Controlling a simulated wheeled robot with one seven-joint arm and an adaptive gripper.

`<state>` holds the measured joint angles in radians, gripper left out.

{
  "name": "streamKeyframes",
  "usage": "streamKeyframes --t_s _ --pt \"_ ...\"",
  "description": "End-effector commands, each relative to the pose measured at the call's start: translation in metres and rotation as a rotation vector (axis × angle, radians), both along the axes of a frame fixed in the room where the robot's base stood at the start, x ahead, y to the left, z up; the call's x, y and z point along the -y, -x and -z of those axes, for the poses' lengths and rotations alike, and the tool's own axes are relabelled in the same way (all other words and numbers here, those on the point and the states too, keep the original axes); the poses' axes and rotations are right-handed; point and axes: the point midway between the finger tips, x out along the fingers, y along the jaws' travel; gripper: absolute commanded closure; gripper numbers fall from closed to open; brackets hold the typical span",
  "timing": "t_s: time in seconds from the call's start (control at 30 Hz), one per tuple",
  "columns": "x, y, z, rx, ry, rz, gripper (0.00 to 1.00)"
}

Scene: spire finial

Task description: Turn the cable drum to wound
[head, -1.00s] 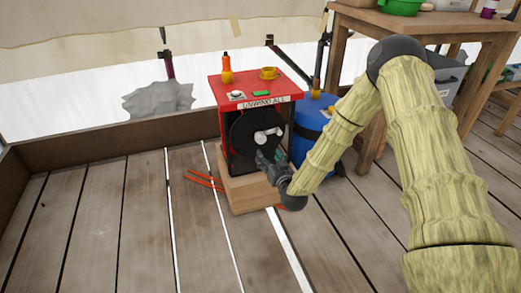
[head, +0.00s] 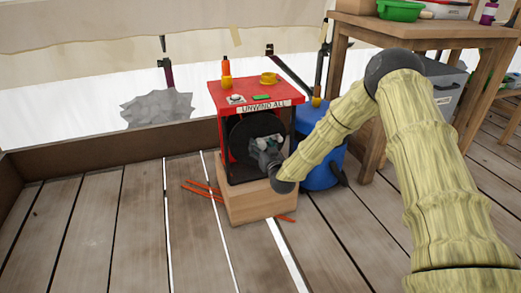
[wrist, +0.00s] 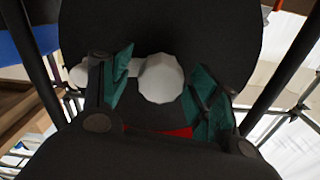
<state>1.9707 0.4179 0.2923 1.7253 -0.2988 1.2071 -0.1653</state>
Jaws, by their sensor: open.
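The cable drum (head: 241,132) is a black disc in a red-topped frame labelled "UNWIND ALL". It fills the upper wrist view (wrist: 200,25). A pale grey crank handle sits on its face; its round knob (wrist: 158,80) and arm show in the wrist view. My gripper (head: 264,145) is at the drum's front in the head view and hides most of the handle. In the wrist view my gripper (wrist: 160,90) is open, with one teal-padded finger on each side of the knob. I cannot tell whether either finger touches it.
The red top (head: 248,91) carries an orange bottle (head: 225,70), a yellow cup (head: 268,78) and a green item (head: 261,97). The frame stands on a wooden block (head: 255,202). A blue barrel (head: 318,170) and wooden table stand right. Orange rods lie left; the floor there is mostly clear.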

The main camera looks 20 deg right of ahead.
Motion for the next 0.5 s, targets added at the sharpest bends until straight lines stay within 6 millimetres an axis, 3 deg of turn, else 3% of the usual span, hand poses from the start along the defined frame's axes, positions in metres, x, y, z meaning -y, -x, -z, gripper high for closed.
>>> streamKeyframes --t_s 0.37,0.4,0.5 --pt "-0.0007 -0.0060 -0.0005 -0.001 0.000 -0.001 0.39" --pt "-0.0007 -0.0060 -0.0005 -0.001 0.000 -0.001 0.41" --pt "-0.0007 -0.0059 -0.0005 -0.001 0.000 -0.001 0.59"
